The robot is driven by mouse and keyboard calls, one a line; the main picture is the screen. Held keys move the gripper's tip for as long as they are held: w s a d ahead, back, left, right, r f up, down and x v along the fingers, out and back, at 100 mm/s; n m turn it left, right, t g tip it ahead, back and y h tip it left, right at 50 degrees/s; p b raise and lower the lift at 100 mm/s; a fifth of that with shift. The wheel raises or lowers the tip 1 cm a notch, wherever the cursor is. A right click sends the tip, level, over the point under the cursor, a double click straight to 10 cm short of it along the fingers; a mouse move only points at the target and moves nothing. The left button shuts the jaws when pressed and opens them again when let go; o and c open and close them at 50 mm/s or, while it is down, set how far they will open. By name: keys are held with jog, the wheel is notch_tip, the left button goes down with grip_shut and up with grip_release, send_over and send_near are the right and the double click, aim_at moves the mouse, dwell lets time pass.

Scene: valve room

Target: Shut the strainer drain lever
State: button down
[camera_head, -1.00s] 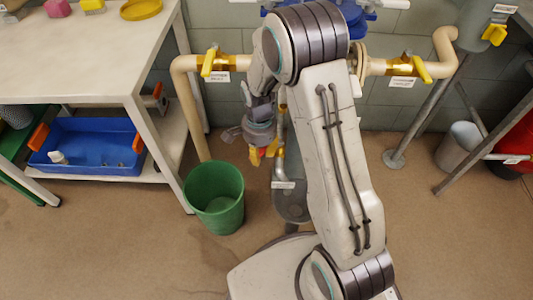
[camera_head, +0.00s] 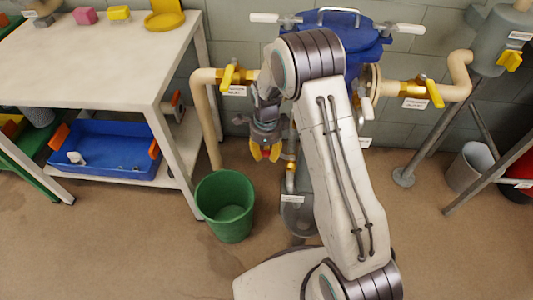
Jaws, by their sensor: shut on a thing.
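The drain valve (camera_head: 291,182), a brass fitting with a white label (camera_head: 292,198) below it, sits low on a thin pipe under the blue strainer (camera_head: 345,32). My gripper (camera_head: 265,153) points down just left of this valve, with red and yellow showing at its fingertips. It is shut on the yellow drain lever (camera_head: 265,155), which is mostly hidden between the fingers. The lever's exact angle cannot be made out. My arm covers much of the strainer body and the pipework behind it.
A green bucket (camera_head: 227,207) stands on the floor left of the valve. Yellow-handled valves (camera_head: 228,76) (camera_head: 434,93) sit on the beige pipe at both sides. A white bench (camera_head: 95,62) with a blue tray (camera_head: 105,152) stands left, a grey bin (camera_head: 468,167) right.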

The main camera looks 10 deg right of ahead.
aim_at(267, 153)
dwell(0.5)
jog(key=c, duration=0.9)
grip_release()
jog(key=shift+w, duration=0.1)
jog(key=shift+o, duration=0.2)
jog(key=shift+r, duration=0.1)
jog(key=shift+r, duration=3.65)
